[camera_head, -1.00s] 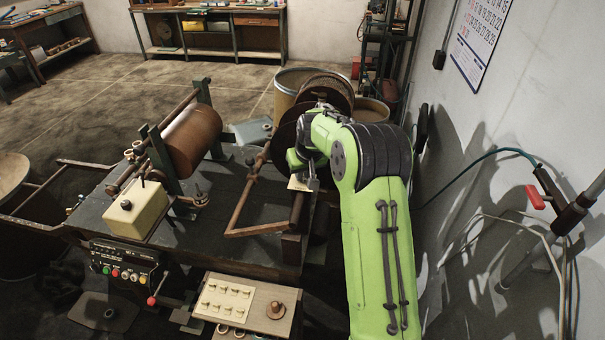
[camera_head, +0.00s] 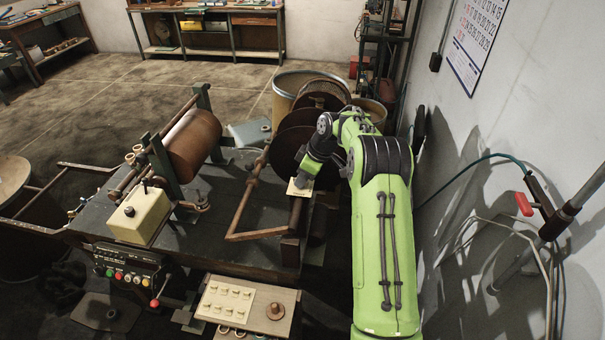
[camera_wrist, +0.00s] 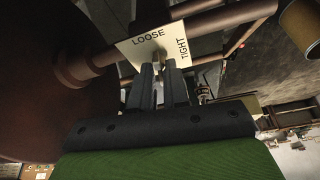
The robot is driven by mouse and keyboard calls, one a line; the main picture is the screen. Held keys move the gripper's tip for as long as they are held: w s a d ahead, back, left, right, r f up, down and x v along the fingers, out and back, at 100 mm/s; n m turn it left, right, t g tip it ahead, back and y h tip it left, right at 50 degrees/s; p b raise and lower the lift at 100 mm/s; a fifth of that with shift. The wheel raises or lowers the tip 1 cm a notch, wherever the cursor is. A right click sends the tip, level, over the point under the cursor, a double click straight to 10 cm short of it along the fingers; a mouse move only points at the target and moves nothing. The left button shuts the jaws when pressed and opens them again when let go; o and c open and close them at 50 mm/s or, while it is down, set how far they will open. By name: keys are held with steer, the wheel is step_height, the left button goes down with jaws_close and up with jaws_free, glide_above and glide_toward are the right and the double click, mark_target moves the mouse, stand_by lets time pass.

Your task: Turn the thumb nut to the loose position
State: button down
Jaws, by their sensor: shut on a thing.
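The thumb nut (camera_wrist: 160,68) shows as a small brass-coloured piece between my fingertips in the wrist view, mostly hidden by them. Behind it is a cream plate (camera_wrist: 138,52) marked LOOSE and TIGHT; the plate also shows in the head view (camera_head: 298,188). My gripper (camera_wrist: 165,75) is shut on the nut, in front of the plate. In the wrist view, LOOSE is above the fingers and TIGHT is to their upper right. Which mark the nut points to cannot be told. In the head view my arm hides the fingertips.
Large brown discs (camera_head: 292,150) stand close beside the plate. A rusty bar frame (camera_head: 240,215) lies left of it, and a brown roller (camera_head: 193,138) is farther left. The wall (camera_head: 465,130) with a hose is at the right.

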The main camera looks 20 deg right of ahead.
steer(key=shift+n+g+p, duration=0.3)
steer(key=shift+n+p, duration=0.2)
steer(key=shift+n, duration=0.3)
steer(key=c, duration=1.2)
jaws_free()
steer(key=shift+d, duration=0.1)
steer(key=p+v, duration=0.2)
steer(key=v, duration=1.3)
steer(key=shift+d+r, duration=0.25)
steer(key=shift+d, duration=0.05)
